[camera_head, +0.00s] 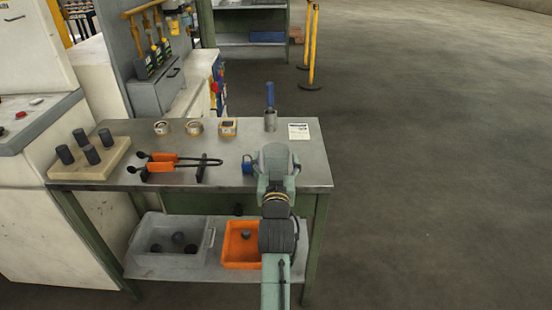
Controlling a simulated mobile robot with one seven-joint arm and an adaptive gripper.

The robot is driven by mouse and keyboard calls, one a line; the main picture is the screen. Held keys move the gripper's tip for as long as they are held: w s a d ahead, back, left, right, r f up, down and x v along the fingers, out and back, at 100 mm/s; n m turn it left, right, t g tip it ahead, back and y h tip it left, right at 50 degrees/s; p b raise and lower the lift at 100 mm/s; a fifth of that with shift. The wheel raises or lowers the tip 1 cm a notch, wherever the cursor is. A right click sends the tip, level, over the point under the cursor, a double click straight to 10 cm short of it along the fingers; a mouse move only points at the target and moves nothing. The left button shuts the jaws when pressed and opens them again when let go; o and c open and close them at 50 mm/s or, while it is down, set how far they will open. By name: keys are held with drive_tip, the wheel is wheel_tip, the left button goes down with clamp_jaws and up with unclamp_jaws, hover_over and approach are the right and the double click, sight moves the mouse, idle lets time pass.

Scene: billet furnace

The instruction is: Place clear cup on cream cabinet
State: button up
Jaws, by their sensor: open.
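No clear cup can be made out for certain. A small grey cylinder (270,123) with a blue handle-like piece rising from it stands upright near the back right of the metal workbench (228,158). A cream cabinet (45,160) with a sloped control panel stands at the left, against the bench's left end. Another cream cabinet (203,75) stands behind the bench. My gripper (276,155) is over the bench's right part, in front of the cylinder. It is open; its fingertips are largely hidden by my arm, and nothing shows held.
Orange-handled tongs (175,162), a block with dark billets (90,155), several small round-topped items (195,128) and a white card (299,131) lie on the bench. A grey bin (170,245) and an orange bin (240,250) sit below. The floor at right is clear.

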drive_tip(key=s+p, duration=0.1)
drive_tip(key=s, duration=0.9)
